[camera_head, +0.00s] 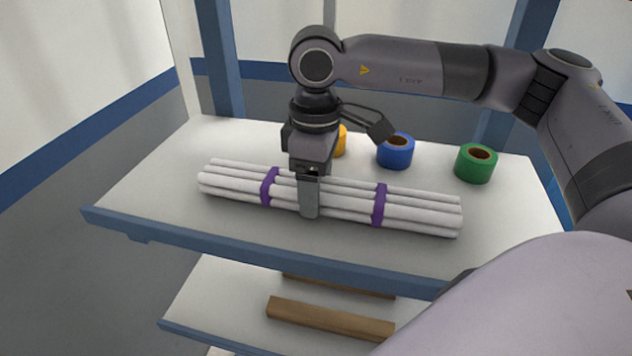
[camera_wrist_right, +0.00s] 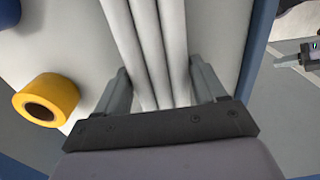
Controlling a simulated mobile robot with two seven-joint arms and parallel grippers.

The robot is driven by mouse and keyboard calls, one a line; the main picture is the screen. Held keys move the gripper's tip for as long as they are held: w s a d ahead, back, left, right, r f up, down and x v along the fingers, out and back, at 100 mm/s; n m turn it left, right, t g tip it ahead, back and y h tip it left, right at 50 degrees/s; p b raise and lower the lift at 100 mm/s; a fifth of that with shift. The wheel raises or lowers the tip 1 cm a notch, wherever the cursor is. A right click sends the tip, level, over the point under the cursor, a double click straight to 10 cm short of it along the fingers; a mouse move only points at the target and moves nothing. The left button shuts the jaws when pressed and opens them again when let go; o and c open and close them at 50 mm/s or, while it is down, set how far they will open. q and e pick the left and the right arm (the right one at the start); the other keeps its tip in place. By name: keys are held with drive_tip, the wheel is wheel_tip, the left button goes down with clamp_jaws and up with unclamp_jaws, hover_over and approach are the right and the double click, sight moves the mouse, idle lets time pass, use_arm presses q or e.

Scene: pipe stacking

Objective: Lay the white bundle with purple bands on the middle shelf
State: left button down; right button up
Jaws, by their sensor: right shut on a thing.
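The white bundle with purple bands (camera_head: 345,206) lies lengthwise along the upper visible shelf (camera_head: 150,195), close to its front edge. It is on or just above the surface; I cannot tell which. My right gripper (camera_head: 309,208) comes down from above and is shut on the bundle between its two purple bands. In the right wrist view, the two fingers of this gripper (camera_wrist_right: 160,88) stand on either side of the white pipes (camera_wrist_right: 150,45). A lower shelf (camera_head: 215,300), perhaps the middle one, shows below. A grey and black part at the right of the wrist view may be my left gripper (camera_wrist_right: 300,58).
A yellow roll (camera_head: 342,141), a blue roll (camera_head: 396,150) and a green roll (camera_head: 476,163) stand behind the bundle. Two wooden bars (camera_head: 330,319) lie on the lower shelf. Blue posts (camera_head: 221,60) rise behind. My right arm hides the lower right.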

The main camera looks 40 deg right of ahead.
drive_tip(key=shift+f, duration=0.15)
drive_tip(key=o, duration=1.3)
wheel_tip(320, 180, up, 8)
drive_tip(key=shift+f, duration=0.1)
